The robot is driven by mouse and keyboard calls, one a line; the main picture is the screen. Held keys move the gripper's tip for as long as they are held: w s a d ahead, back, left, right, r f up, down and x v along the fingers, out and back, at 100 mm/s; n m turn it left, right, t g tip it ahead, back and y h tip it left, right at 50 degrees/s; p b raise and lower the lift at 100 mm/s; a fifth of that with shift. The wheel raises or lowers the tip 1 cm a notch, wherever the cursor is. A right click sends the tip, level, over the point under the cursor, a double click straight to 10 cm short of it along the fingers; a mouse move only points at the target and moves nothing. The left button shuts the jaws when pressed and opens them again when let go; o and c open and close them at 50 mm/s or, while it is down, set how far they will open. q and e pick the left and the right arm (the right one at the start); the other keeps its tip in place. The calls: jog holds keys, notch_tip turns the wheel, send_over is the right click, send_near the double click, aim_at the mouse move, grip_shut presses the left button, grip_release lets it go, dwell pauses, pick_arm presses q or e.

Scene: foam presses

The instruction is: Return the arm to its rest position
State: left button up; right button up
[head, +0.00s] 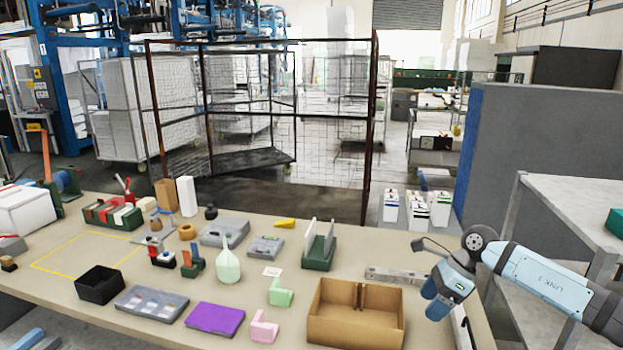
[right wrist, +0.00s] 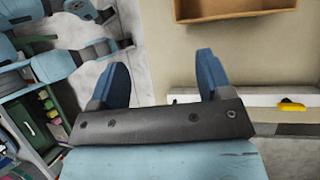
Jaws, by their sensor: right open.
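My right arm comes in from the right in the head view and is bent over the right end of the table (head: 392,242). In the right wrist view my right gripper (right wrist: 163,76) has its two blue fingers wide apart with nothing between them. The gripper is near the table's edge, apart from the open cardboard box (head: 357,335), which also shows at the top of the right wrist view (right wrist: 225,16). My left gripper cannot be made out in either view.
A metal bar (head: 397,276) lies near my right arm. A purple case (head: 215,319), black bin (head: 100,285), green bottle (head: 228,264) and dark green rack (head: 319,256) stand further left. A grey cabinet (head: 535,150) and pale side table (head: 580,200) flank the right side.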

jog(key=s+a+f+m+t+y+b, duration=0.2)
jog(key=s+a+f+m+t+y, duration=0.15)
jog(key=s+a+m+y, duration=0.5)
jog(key=s+a+f+m+t+y+b, duration=0.25)
jog(key=s+a+f+m+y, duration=0.2)
jog(key=a, duration=0.75)
jog(key=s+d+f+m+t+h+b, duration=0.15)
jog(key=s+d+f+m+h, duration=0.3)
jog(key=s+f+m, duration=0.55)
jog(key=s+d+f+m+t+h+b, duration=0.15)
jog(key=s+d+f+m+h, duration=0.4)
jog(key=m, duration=0.85)
jog(key=s+d+f+m+t+h+b, duration=0.1)
jog(key=s+d+f+m+t+h, duration=0.15)
jog(key=s+f+m+h, duration=0.65)
notch_tip(320, 180, up, 12)
jog(key=w+d+m+y+p, duration=0.1)
jog(key=w+m+y+p, duration=0.1)
jog(key=p, duration=1.2)
jog(key=shift+y, duration=0.6)
